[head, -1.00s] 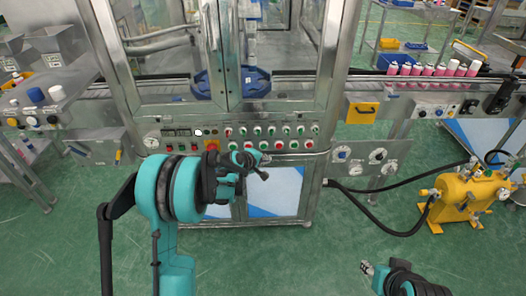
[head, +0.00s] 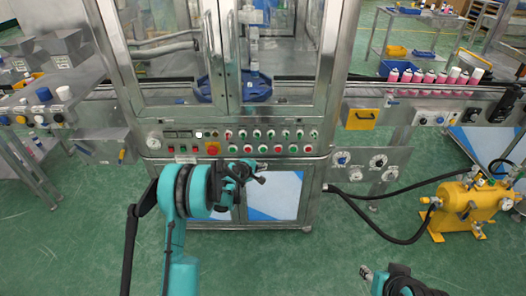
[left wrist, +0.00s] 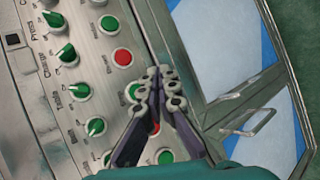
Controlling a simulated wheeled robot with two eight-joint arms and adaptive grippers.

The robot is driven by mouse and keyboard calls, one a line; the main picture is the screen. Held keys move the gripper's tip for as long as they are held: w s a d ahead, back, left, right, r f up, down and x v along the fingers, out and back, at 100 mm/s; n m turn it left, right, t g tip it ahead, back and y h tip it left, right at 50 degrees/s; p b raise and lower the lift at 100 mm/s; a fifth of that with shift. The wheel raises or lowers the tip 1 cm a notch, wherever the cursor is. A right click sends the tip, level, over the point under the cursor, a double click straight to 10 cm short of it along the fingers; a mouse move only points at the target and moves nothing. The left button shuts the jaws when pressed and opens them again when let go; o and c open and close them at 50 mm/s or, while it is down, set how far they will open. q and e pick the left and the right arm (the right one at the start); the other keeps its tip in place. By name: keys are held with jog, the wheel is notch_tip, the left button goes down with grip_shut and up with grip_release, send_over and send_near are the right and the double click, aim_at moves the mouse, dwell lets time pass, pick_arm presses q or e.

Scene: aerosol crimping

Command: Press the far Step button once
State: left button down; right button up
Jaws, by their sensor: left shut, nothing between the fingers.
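The control panel (head: 190,142) of the machine carries a row of green knobs above a row of red and green push buttons. In the left wrist view the button row shows a green button (left wrist: 109,24), a red button (left wrist: 123,58) and another green button (left wrist: 133,92) near the fingers. The labels are too small to tell which is Step. My left gripper (head: 262,172) is shut and empty, just below the button row in the head view. In the left wrist view its fingertips (left wrist: 165,78) cover part of the panel's edge. My right gripper (head: 366,272) is low at the bottom right, away from the panel.
Below the panel are cabinet doors (head: 272,192) with handles. A yellow pump unit (head: 470,205) stands at right, with black hoses (head: 375,235) running to the machine. The green floor in front is mostly clear.

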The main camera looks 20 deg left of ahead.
aim_at(263, 150)
pick_arm(q)
jog(key=shift+w+a, duration=0.35)
jog(key=shift+w, duration=0.8)
jog(key=shift+w+a, duration=0.3)
jog(key=shift+w, duration=0.85)
jog(key=shift+w+a, duration=0.35)
jog(key=shift+w, duration=0.8)
jog(key=shift+w, duration=0.15)
jog(key=shift+w+a, duration=0.1)
jog(key=shift+w, duration=0.15)
